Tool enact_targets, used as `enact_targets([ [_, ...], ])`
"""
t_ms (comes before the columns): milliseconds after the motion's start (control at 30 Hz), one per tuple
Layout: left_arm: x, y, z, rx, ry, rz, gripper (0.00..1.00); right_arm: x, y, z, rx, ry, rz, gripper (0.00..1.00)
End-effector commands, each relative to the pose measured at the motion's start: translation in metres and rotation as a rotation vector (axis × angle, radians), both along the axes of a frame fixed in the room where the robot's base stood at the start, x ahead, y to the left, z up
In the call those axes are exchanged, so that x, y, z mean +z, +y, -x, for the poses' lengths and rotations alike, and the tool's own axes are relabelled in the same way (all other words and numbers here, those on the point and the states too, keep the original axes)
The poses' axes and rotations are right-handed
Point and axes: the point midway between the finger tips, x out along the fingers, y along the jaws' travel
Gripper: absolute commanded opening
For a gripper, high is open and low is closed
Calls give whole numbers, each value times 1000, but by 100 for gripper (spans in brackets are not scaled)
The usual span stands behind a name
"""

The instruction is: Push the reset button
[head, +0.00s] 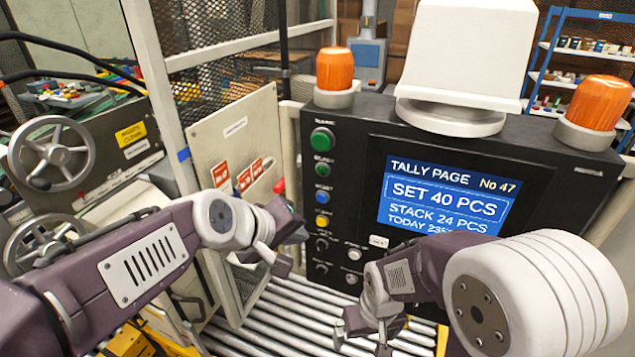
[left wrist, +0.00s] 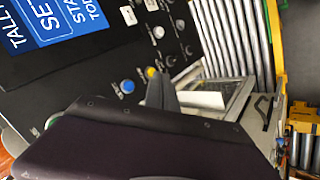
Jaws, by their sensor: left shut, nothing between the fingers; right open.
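The black control panel (head: 345,150) carries a column of buttons on its left side. From the top these are a green button (head: 322,139), a darker green button (head: 322,170), a blue button (head: 322,197) and a yellow button (head: 322,220). Their labels are too small to read surely. My left gripper (head: 290,228) is shut and empty, just left of the blue and yellow buttons. In the left wrist view its fingers (left wrist: 160,90) lie beside the yellow button (left wrist: 151,72), with the blue button (left wrist: 128,86) close by; contact cannot be told. My right gripper (head: 362,325) is open and empty, low in front of the panel.
A screen (head: 440,195) reading "SET 40 PCS" is on the panel. Orange beacons (head: 335,69) (head: 597,103) stand on its top. A roller conveyor (head: 290,315) runs below. A beige guard door (head: 235,140) stands close to the left arm.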

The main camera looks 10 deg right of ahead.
Motion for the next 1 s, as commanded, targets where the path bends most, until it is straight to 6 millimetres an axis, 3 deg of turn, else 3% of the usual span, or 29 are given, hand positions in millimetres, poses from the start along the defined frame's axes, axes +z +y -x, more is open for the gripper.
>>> enact_targets([
  [367,-2,-3,-6,1,4,-3,0,2,0,0,0,0,0,100],
  [800,0,-37,-57,1,2,-3,0,26,0,0,0,0,0,100],
  [1000,-1,-47,-70,1,2,-2,0,32,0,0,0,-1,0,100],
])
